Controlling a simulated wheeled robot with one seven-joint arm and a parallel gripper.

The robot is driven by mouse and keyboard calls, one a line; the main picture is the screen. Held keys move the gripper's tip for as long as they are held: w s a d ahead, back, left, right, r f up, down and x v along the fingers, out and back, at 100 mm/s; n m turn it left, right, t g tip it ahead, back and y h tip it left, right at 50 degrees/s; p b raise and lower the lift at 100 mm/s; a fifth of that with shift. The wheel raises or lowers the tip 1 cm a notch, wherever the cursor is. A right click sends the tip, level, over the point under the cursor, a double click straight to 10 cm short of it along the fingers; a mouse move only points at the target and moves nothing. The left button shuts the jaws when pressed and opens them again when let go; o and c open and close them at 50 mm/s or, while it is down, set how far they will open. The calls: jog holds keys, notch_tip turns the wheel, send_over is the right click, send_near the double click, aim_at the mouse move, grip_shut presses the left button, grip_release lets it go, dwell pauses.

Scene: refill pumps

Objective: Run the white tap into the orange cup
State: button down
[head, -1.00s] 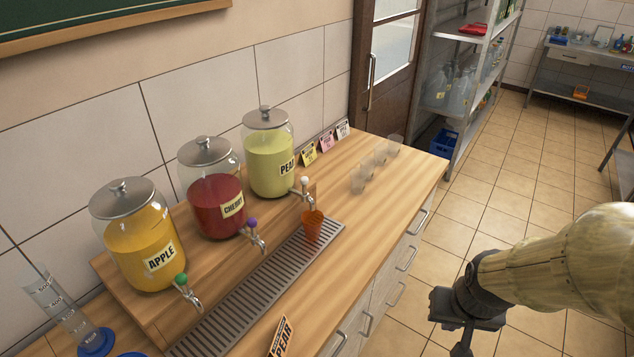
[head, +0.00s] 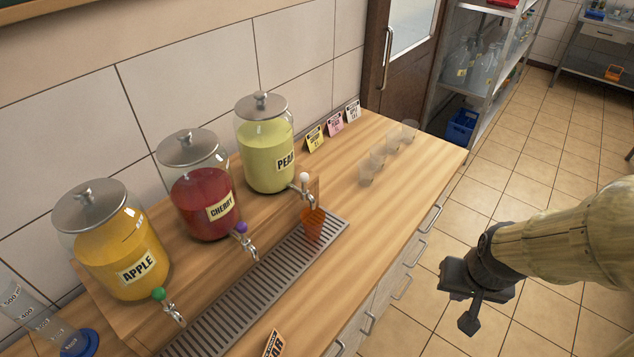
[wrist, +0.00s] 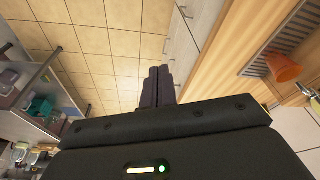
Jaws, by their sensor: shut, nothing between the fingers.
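The orange cup (head: 312,224) stands on the drip tray (head: 245,298), below the tap with the white knob (head: 304,178) on the pear jar (head: 266,150). The cup also shows at the right of the wrist view (wrist: 284,67). I cannot tell the liquid level in the cup. My gripper (head: 468,322) is out over the floor, right of the counter and well apart from the cup and tap. In the wrist view its fingers (wrist: 157,88) are together and empty.
The cherry jar (head: 200,190) with a purple knob and the apple jar (head: 115,245) with a green knob stand left. Several clear cups (head: 385,155) and small cards (head: 335,124) are at the counter's far end. Floor on the right is clear.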

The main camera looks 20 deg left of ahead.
aim_at(307, 179)
jog(key=w+a+f+m+t+y+b, duration=0.1)
jog(key=w+a+t+y, duration=0.2)
jog(key=w, duration=0.4)
jog(key=w+a+f+m+t+b, duration=0.1)
jog(key=w+a+m+t, duration=0.1)
jog(key=w+a+t, duration=0.3)
jog(key=a+r+m+g+y+b, duration=0.1)
jog(key=a+r+m+g+y, duration=0.1)
jog(key=a+y, duration=0.9)
notch_tip(307, 179, up, 2)
jog(key=a+m, duration=0.1)
jog(key=a, duration=0.1)
jog(key=shift+w+a, duration=0.15)
jog(key=shift+a, duration=0.2)
jog(key=shift+r, duration=0.1)
jog(key=p+x, duration=0.3)
jog(key=x, duration=1)
jog(key=shift+a, duration=0.1)
jog(key=shift+w+a+p, duration=0.3)
